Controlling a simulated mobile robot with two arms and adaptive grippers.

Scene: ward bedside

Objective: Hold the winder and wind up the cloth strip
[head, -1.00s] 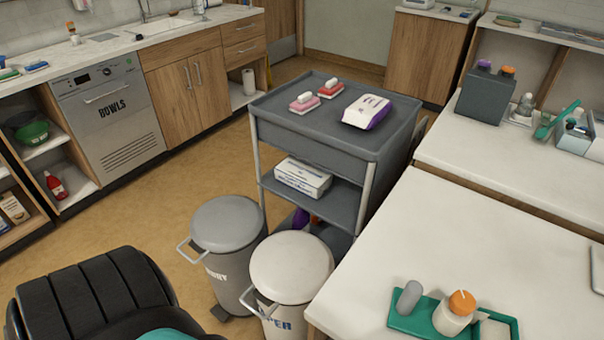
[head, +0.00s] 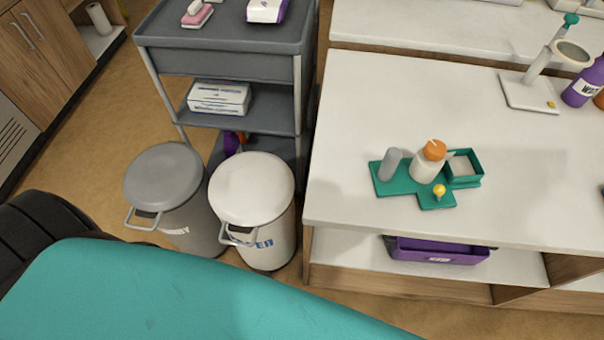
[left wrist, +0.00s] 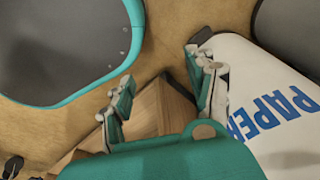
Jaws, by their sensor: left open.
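No cloth strip can be made out, and no winder can be named with certainty. On the white worktop (head: 350,110), a white-based stand (head: 530,92) with a slanted post, a green knob and a round pale cup or ring shows at the far right; I cannot tell if it is the winder. A green tray (head: 404,189) holds a grey cylinder (head: 388,166), a white bottle with an orange cap (head: 428,165) and a small yellow knob. My left gripper (left wrist: 163,90) is open and empty in the left wrist view, beside the white PAPER bin (left wrist: 285,125). My right gripper is out of view.
A grey lidded bin (head: 168,180) and the white bin (head: 252,190) stand left of the worktop. A grey trolley (head: 225,60) is behind them. A purple crate (head: 437,250) sits on the shelf below. Purple bottles (head: 582,85) stand at the right edge. The worktop's left part is clear.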

